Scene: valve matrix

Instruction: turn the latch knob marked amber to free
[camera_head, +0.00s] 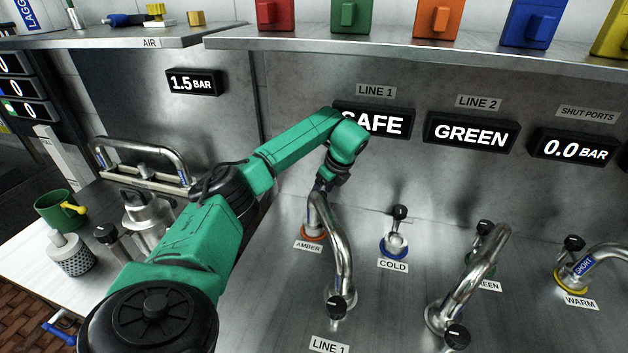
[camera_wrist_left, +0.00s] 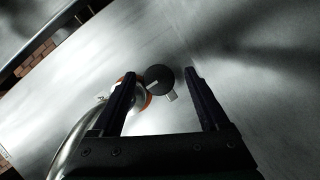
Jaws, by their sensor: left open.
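The amber latch knob (camera_wrist_left: 160,77) shows in the left wrist view as a round black cap with a pale mark, above an orange ring (camera_wrist_left: 147,101). In the head view its orange ring (camera_head: 312,237) stands above the AMBER label (camera_head: 308,247), and my left gripper hides the cap. My left gripper (camera_head: 321,186) points down over the amber fitting. In the left wrist view its two dark fingers (camera_wrist_left: 160,74) are apart, with the knob between and just beyond the tips. I see no finger closed on the knob. My right gripper is not in view.
A curved steel pipe (camera_head: 340,245) rises beside the amber fitting. The COLD knob (camera_head: 399,213), green-ringed knob (camera_head: 486,228) and WARM knob (camera_head: 573,243) stand to the right. A SAFE display (camera_head: 385,122) is on the wall behind my arm. A green mug (camera_head: 55,208) stands left.

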